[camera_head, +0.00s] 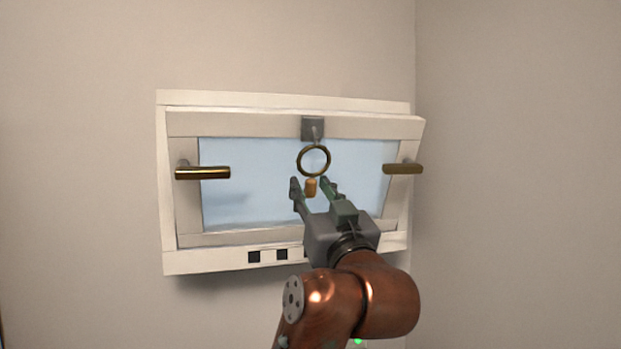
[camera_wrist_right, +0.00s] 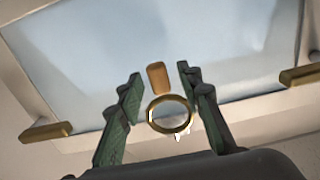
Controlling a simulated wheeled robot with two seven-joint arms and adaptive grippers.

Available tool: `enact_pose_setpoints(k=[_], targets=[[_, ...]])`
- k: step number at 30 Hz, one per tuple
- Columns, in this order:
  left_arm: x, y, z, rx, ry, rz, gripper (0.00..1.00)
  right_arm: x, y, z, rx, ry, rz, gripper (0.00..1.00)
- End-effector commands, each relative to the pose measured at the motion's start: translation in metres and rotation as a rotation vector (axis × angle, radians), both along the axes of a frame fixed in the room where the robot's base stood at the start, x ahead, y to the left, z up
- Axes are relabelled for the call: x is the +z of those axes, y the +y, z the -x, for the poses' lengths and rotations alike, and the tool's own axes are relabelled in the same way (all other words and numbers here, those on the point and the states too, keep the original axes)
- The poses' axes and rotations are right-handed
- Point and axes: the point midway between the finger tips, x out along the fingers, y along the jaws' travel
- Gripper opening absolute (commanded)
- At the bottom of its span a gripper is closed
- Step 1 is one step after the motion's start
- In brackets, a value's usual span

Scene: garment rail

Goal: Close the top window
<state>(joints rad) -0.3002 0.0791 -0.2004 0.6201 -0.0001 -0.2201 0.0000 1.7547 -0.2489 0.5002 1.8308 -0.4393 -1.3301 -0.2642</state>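The top window (camera_head: 372,126) has a white frame set in the wall. Its sash is tilted, with the top edge leaning out from the outer frame (camera_head: 163,210). A brass ring (camera_head: 314,146) hangs from a grey catch (camera_head: 312,124) at the sash's top middle. An orange-brown tab (camera_head: 311,187) shows below the ring. My right gripper (camera_head: 311,184) is open in front of the glass, just below the ring. In the right wrist view, the ring (camera_wrist_right: 169,97) and tab (camera_wrist_right: 157,77) appear between the spread fingers (camera_wrist_right: 158,92); contact cannot be told. My left gripper is not in view.
Brass handles stick out at the sash's left side (camera_head: 203,173) and right side (camera_head: 405,169). A side wall (camera_head: 520,150) stands to the right. The space left of the window is clear.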

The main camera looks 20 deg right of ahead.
Motion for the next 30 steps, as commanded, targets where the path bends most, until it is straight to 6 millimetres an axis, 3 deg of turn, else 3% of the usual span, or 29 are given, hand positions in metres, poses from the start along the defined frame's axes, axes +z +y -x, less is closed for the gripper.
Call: enact_pose_setpoints(k=[5,13,27,30], targets=[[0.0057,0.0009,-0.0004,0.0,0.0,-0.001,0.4,0.0044,0.001,-0.0109,0.001,0.0,0.0,0.33],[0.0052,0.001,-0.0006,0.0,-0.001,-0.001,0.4,0.0036,0.001,-0.0119,0.001,0.001,0.0,0.33],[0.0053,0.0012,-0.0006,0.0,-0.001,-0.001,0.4,0.0039,0.001,-0.0116,0.001,0.0,0.0,0.0],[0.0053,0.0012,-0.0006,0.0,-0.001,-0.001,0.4,0.0039,0.0011,-0.0115,0.001,0.0,0.0,0.0]])
